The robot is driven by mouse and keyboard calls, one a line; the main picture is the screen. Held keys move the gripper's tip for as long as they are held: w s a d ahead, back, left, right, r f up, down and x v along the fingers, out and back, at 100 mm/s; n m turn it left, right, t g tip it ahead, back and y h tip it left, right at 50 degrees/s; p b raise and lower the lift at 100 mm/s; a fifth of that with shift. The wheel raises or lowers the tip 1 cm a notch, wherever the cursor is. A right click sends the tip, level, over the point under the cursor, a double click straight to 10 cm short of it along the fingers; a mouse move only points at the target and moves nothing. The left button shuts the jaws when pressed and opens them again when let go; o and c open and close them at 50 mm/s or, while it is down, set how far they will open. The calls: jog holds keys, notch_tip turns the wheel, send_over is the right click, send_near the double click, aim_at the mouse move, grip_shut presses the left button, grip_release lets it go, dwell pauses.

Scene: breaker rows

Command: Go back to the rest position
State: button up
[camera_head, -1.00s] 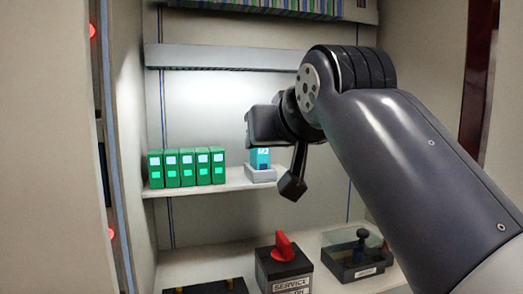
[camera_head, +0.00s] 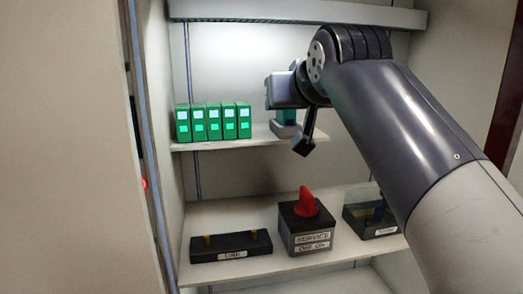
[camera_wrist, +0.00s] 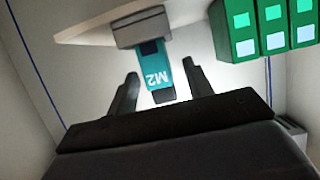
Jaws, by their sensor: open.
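My gripper (camera_head: 303,146) is in front of the upper shelf in the head view. In the wrist view my gripper (camera_wrist: 163,80) has its two dark fingers spread apart, with nothing held between them. A teal module marked M2 (camera_wrist: 157,77) sits in a grey holder (camera_wrist: 140,29) on the shelf and shows between the fingers, farther off. In the head view the grey holder (camera_head: 286,131) shows beside my gripper, and the module is mostly hidden behind it.
Several green modules (camera_head: 213,121) stand in a row on the upper shelf (camera_head: 222,141), left of my gripper.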

jog(key=p+x, duration=0.1)
jog(key=x, duration=0.3)
jog(key=shift+w, duration=0.15)
jog(key=shift+r, duration=0.55)
